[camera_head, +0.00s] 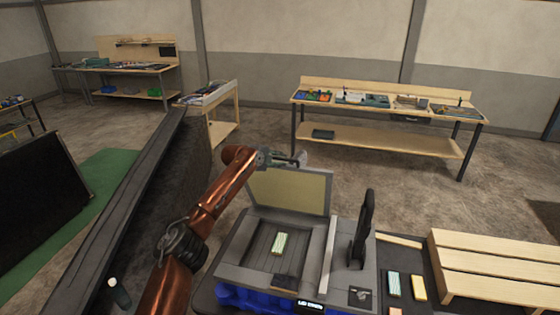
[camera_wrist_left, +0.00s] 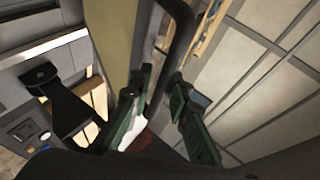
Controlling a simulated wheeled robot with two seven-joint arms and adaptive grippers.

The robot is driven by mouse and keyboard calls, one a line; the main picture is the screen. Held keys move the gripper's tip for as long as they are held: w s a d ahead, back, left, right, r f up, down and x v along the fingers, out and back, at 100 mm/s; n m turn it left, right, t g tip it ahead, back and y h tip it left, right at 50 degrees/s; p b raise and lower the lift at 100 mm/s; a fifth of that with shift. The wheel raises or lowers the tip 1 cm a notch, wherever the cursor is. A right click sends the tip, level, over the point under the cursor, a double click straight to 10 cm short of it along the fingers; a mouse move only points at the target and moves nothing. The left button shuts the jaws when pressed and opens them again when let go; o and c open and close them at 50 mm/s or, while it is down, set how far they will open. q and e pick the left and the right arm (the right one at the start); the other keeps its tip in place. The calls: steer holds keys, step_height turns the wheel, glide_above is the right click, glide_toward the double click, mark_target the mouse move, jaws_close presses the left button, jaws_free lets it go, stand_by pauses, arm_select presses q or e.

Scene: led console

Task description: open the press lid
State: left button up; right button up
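The press lid (camera_head: 290,191) is a yellowish panel in a dark frame. It stands raised, close to upright, at the back of the grey press (camera_head: 232,268), so the press bed is exposed. A green-and-white striped block (camera_head: 279,243) lies on the bed. My left gripper (camera_head: 287,158) is at the lid's top edge. In the left wrist view, its green-padded fingers (camera_wrist_left: 160,82) are apart, with the black lid handle (camera_wrist_left: 185,35) reaching down between them. Whether either finger touches the handle is unclear. The lid also shows in that view (camera_wrist_left: 112,50). My right gripper is not in view.
A black upright lever (camera_head: 364,228) stands on the press's right side. Small coloured blocks (camera_head: 418,288) and a slatted wooden rack (camera_head: 490,265) are farther right. A workbench (camera_head: 385,138) stands behind, across open floor. A dark barrier (camera_head: 125,210) runs along the left.

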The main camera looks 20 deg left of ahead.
arm_select(q)
steer(key=shift+o, duration=1.1)
steer(key=shift+s+a+r, duration=0.25)
steer(key=shift+s+r, duration=0.1)
steer(key=shift+s, duration=0.2)
steer(key=v, duration=1)
steer(key=shift+s, duration=0.3)
steer(key=shift+r, duration=0.1)
steer(key=shift+c, duration=0.5)
